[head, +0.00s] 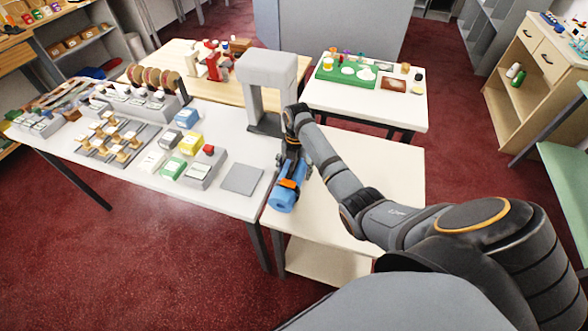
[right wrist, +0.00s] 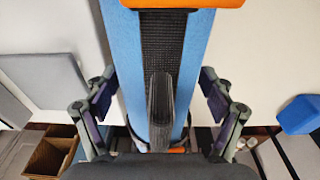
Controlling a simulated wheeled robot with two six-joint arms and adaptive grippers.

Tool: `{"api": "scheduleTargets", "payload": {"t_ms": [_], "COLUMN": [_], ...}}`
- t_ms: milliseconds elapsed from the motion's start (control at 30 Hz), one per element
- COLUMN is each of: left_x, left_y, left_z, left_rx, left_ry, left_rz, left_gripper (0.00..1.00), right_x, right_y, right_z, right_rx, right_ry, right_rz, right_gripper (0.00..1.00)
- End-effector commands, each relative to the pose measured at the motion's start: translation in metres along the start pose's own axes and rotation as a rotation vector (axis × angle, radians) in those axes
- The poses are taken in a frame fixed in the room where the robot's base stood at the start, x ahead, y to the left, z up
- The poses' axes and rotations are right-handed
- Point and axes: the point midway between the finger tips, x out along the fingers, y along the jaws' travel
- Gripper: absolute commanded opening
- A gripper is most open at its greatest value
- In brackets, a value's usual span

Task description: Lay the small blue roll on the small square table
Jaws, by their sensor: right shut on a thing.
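The blue roll (head: 282,201) has an orange band and shows at the near left edge of a low cream table (head: 390,165). In the right wrist view the roll (right wrist: 126,60) carries a dark strip along its length and an orange piece at the top edge. My right gripper (head: 291,165) is shut on the roll, with a finger on each side of it (right wrist: 160,98). The head view does not clearly show whether the roll touches the surface below. A second blue piece (right wrist: 302,115) lies at the right of the wrist view. My left gripper is out of view.
A long white counter (head: 225,207) at left holds boxes, a grey square pad (head: 242,179) and a grey arch (head: 268,70). A white table (head: 415,118) behind carries a green mat (head: 346,72). The cream tabletop right of the roll looks largely clear, partly hidden by my arm.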

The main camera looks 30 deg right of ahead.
Motion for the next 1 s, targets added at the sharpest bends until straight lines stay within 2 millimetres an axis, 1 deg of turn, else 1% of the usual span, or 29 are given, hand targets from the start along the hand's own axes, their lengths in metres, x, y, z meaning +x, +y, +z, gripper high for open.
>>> {"api": "scheduleTargets", "payload": {"t_ms": [233, 267, 367, 400, 667, 767, 867, 967, 1000], "left_x": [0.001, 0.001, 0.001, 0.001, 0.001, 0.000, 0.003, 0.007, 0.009], "left_y": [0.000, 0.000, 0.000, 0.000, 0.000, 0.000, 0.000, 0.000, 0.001], "left_z": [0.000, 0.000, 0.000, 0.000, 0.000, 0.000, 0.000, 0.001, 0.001], "left_rx": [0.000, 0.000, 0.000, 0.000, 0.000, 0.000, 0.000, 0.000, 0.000], "left_ry": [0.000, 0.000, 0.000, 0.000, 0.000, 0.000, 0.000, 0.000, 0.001], "left_rz": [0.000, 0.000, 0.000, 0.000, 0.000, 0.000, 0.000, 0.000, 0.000], "left_gripper": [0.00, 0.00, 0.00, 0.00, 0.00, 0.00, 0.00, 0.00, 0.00], "right_x": [0.002, 0.003, 0.002, 0.002, 0.002, -0.001, -0.011, -0.033, -0.043], "right_y": [0.000, 0.000, 0.000, 0.000, 0.000, 0.000, 0.001, 0.001, 0.001], "right_z": [0.000, 0.000, 0.000, 0.000, 0.000, 0.000, 0.001, 0.002, 0.002], "right_rx": [0.000, 0.000, 0.000, 0.000, 0.000, -0.001, -0.001, -0.001, -0.001], "right_ry": [0.000, 0.001, 0.001, 0.001, 0.001, 0.000, -0.002, -0.004, -0.005], "right_rz": [0.000, 0.000, 0.000, 0.000, 0.000, 0.000, 0.002, 0.003, 0.003], "right_gripper": [0.42, 0.84, 0.98, 1.00, 1.00, 1.00, 1.00, 1.00, 1.00]}}
